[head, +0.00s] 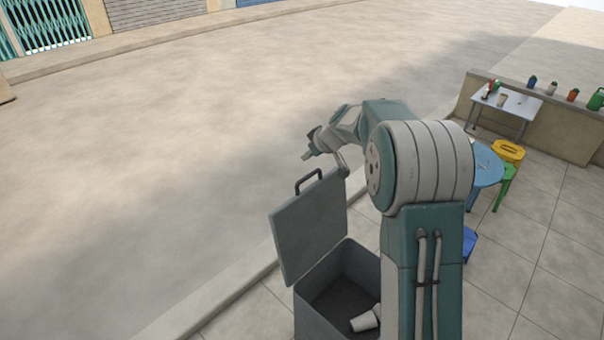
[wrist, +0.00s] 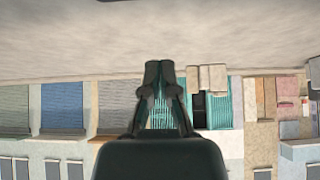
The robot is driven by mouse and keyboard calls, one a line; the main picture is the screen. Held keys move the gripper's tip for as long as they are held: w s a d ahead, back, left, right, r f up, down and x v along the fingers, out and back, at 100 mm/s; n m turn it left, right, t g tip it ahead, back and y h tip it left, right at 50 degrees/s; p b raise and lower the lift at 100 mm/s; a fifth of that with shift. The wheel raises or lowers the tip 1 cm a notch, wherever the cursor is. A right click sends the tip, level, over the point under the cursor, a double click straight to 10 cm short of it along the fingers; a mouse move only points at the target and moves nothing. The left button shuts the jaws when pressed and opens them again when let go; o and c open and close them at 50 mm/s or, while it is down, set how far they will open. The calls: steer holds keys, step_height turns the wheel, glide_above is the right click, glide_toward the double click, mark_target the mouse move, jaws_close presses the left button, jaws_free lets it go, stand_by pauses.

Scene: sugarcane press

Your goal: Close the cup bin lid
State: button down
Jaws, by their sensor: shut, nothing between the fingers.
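The grey cup bin (head: 322,310) stands on the tiled pavement in the lower middle of the head view. Its lid (head: 308,228) is raised, standing steeply up from the bin's left side, with a dark handle (head: 308,178) at its top edge. White cups (head: 366,320) lie inside the bin. My gripper (head: 308,155) is above the lid's upper edge, close to the handle; whether it touches cannot be told. In the wrist view, my gripper (wrist: 159,70) is shut with nothing between its fingers. The lid and bin are not in the wrist view.
A blue round table (head: 486,165), a yellow stool (head: 509,150) and a green stool (head: 503,185) stand to the right. A white table (head: 515,104) with bottles and cups stands by a low wall (head: 570,133). The road (head: 180,150) to the left is clear.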

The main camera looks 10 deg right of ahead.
steer(key=shift+w+d+f, duration=0.25)
steer(key=shift+w+f, duration=0.1)
steer(key=shift+f, duration=0.15)
steer(key=x, duration=0.9)
steer(key=s+d, duration=0.2)
steer(key=s, duration=0.1)
steer(key=shift+s, duration=0.1)
